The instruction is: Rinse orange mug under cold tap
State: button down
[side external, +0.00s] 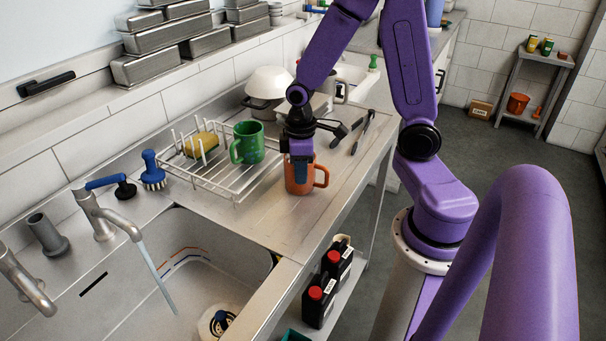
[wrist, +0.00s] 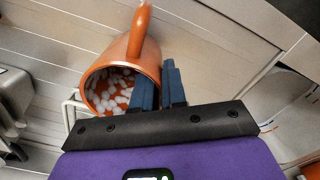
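The orange mug (side external: 298,182) stands upright on the steel counter, right of the dish rack, its handle to the right. In the wrist view its mouth (wrist: 112,88) shows white specks or suds inside. My gripper (side external: 301,168) is down at the mug's rim. In the wrist view its two blue fingers (wrist: 162,88) are close together at the rim, one over the mouth and one outside. Whether they press on the wall is unclear. The tap with a blue lever (side external: 105,210) runs a stream of water (side external: 159,275) into the sink (side external: 205,262).
A wire rack (side external: 217,186) holds a green mug (side external: 248,143) and a yellow sponge (side external: 201,144). A blue brush (side external: 152,170) stands behind the sink. Another spout (side external: 22,283) is at far left. Dark tongs (side external: 362,132) lie behind the mug. Counter between mug and sink is clear.

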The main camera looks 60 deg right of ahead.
jog(key=shift+r, duration=2.05)
jog(key=shift+r, duration=3.5)
